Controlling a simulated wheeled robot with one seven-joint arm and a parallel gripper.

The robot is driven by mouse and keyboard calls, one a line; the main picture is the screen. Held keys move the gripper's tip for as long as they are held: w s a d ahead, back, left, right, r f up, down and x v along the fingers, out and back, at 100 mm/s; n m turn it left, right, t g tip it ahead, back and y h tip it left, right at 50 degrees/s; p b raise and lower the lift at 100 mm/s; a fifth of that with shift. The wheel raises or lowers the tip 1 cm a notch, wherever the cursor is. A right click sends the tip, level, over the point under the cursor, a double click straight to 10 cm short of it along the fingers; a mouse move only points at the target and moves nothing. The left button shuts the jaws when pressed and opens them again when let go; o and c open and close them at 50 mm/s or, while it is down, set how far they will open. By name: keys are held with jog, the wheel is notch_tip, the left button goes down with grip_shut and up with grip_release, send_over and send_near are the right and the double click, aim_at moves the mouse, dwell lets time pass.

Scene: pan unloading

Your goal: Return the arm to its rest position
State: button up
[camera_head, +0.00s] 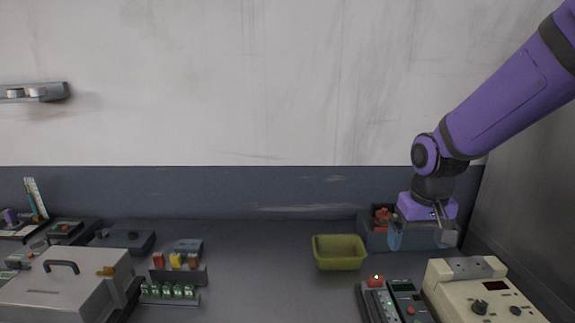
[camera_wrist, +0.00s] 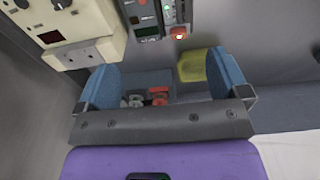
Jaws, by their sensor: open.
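My purple arm reaches down from the upper right in the head view, with my gripper (camera_head: 424,243) pointing down over a grey bin (camera_head: 376,242) near the back wall. The gripper is open, its two blue fingers wide apart and nothing visible between the tips. In the wrist view the gripper (camera_wrist: 166,78) shows both fingers, with the bin beyond them. Red parts (camera_wrist: 157,94) and grey metal parts (camera_wrist: 132,101) lie in the bin. An empty-looking olive pan (camera_head: 339,262) stands left of the bin; its inside is only partly seen.
A beige device with knobs (camera_head: 480,290) and a control panel with a red button (camera_head: 375,281) stand in front of the bin. A light grey box with a handle (camera_head: 65,285) and a rack of green parts (camera_head: 168,292) are at left. The bench between rack and pan is clear.

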jog(key=s+d+r+t, duration=0.2)
jog(key=s+r, duration=0.5)
jog(key=s, duration=0.2)
jog(key=s+d+r+t, duration=0.2)
jog(key=s+r, duration=0.4)
jog(key=s, duration=0.3)
jog(key=shift+d+r, duration=0.15)
jog(key=shift+r, duration=0.25)
